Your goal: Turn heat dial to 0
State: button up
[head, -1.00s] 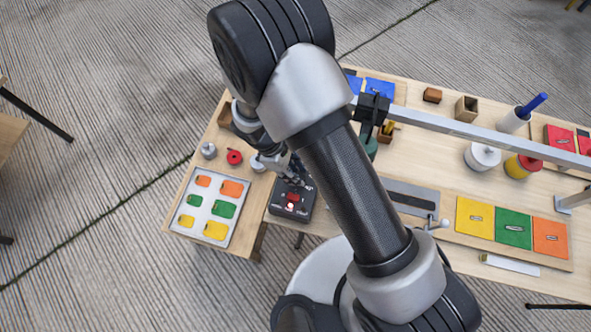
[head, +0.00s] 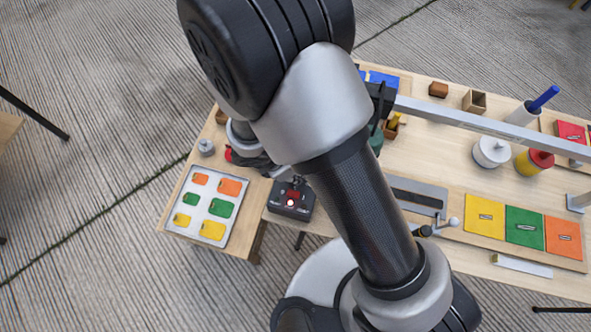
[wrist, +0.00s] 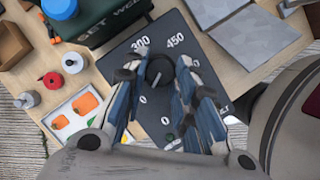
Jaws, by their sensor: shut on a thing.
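The black control box (head: 291,203) with a red display and a white light sits at the near edge of the table. In the wrist view its dark panel (wrist: 172,23) shows printed numbers, with 300 and 450 at the far side and 0 on the near left. The round black heat dial (wrist: 159,72) sits on this panel. My gripper (wrist: 160,82) is shut on the dial, one finger on each side. The fingers hide part of the dial and panel, so I cannot read its setting. In the head view my arm largely hides the gripper.
A white tray (head: 181,236) with orange, green and yellow tiles lies left of the box. A red-topped item (wrist: 53,80) and a blue-topped one (wrist: 60,8) stand nearby. A metal rail (head: 480,130) crosses the table.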

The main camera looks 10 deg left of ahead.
dwell(0.4)
jog(key=o, duration=1.1)
jog(key=shift+r, duration=0.1)
jog(key=v, duration=1.1)
jog(key=shift+s+r, duration=0.25)
jog(key=shift+r, duration=0.15)
jog(key=shift+s, duration=0.1)
